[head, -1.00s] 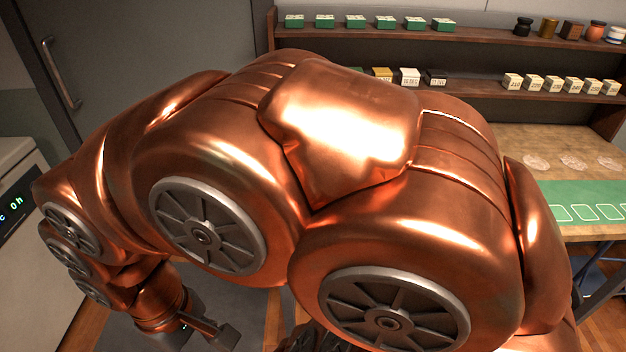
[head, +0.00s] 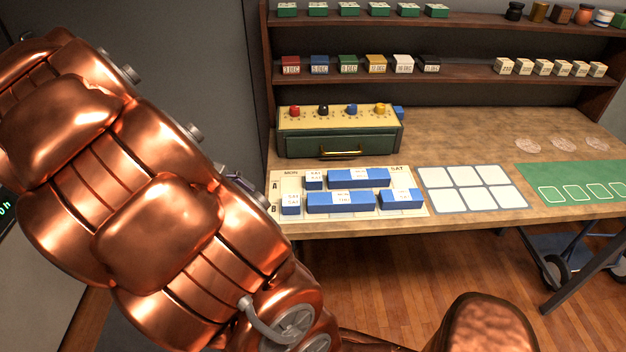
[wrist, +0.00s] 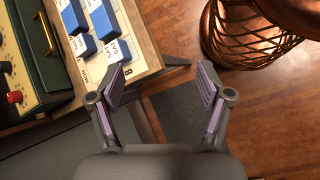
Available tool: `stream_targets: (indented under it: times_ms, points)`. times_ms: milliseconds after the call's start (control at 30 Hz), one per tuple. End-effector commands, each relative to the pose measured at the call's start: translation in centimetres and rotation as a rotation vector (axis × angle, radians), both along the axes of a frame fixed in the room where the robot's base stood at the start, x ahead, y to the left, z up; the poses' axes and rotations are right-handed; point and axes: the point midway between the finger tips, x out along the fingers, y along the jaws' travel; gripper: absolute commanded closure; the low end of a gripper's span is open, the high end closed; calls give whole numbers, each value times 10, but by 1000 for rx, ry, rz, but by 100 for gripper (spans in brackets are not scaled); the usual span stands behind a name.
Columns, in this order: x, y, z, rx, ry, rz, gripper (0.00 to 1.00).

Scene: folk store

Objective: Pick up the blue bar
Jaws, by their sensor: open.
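Several blue bars with white labels lie on a cream board (head: 419,206) marked MON to SAT, with rows A and B. In the back row are a short bar (head: 313,183) and a long bar (head: 374,180). In the front row are a short bar (head: 291,210), a long bar (head: 341,207) and a medium bar (head: 400,205). Which one is meant cannot be told. In the wrist view, my gripper (wrist: 162,84) is open and empty beside the table edge, apart from the bars (wrist: 116,52) at upper left. The head view mostly hides it behind my arm.
A green drawer box (head: 300,145) with coloured knobs stands behind the board. A white-squared mat (head: 425,178) and green mat (head: 540,178) lie to the right. Shelves (head: 460,72) with small boxes stand behind. Bare tabletop (head: 470,140) shows at the back.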

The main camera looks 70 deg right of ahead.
Motion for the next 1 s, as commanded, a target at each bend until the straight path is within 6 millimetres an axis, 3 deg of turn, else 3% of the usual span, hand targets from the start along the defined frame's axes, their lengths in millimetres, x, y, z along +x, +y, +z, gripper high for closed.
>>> stream_targets:
  times_ms: [100,367,600,800,1000]
  points:
    - [5,-36,-1,-18,89,12,22]
    - [10,-106,-12,-18,282,61,22]
    - [11,-165,-37,30,453,125,22]
    - [10,-204,-69,100,572,191,22]
    - [8,-227,-93,158,640,240,22]
